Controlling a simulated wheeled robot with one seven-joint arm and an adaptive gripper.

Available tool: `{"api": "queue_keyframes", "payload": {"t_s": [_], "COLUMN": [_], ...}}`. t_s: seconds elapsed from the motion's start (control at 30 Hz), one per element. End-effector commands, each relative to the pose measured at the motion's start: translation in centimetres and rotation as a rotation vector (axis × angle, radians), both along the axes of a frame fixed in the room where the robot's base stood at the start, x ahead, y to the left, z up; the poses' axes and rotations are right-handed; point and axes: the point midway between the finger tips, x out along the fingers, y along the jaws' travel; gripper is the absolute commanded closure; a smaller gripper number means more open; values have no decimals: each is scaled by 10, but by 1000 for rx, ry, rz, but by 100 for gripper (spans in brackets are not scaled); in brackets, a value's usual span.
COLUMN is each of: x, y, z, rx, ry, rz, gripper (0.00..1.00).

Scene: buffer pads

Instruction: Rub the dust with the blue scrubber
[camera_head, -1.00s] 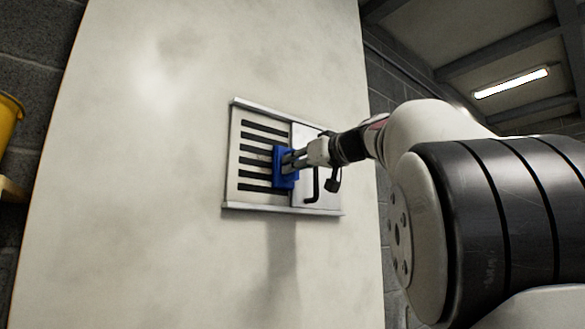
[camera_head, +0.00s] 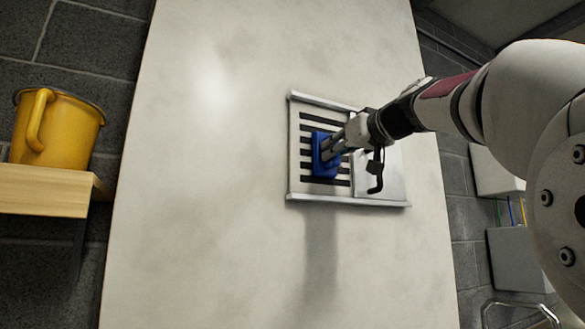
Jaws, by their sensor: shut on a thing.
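The blue scrubber (camera_head: 320,158) is against the slotted vent plate, over the middle of its dark slots. My gripper (camera_head: 332,150) is shut on the scrubber and comes in from the right. The vent plate (camera_head: 302,185) sits on a pale panel, with metal rails along its top and bottom. A plain sliding cover (camera_head: 390,178) with a dark handle (camera_head: 376,180) is on the right half of the plate. Grey smudges show on the pale panel (camera_head: 215,190), with a darker streak below the vent. I cannot tell which of these marks is the dust.
A yellow mug-shaped bucket (camera_head: 65,130) stands on a wooden shelf (camera_head: 45,190) at the left. Grey boxes (camera_head: 515,260) with coloured wires are on the brick wall at the right. The panel around the vent is clear.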

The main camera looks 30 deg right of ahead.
Motion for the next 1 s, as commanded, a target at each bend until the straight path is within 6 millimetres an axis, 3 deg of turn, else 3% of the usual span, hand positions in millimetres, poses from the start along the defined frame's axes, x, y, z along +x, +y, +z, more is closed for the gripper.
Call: {"api": "queue_keyframes", "payload": {"t_s": [0.67, 1.0], "x": [4, 3], "y": [40, 38], "z": [0, 3], "rx": [0, 1], "ry": [0, 1], "rz": [2, 0], "gripper": [100, 100]}}
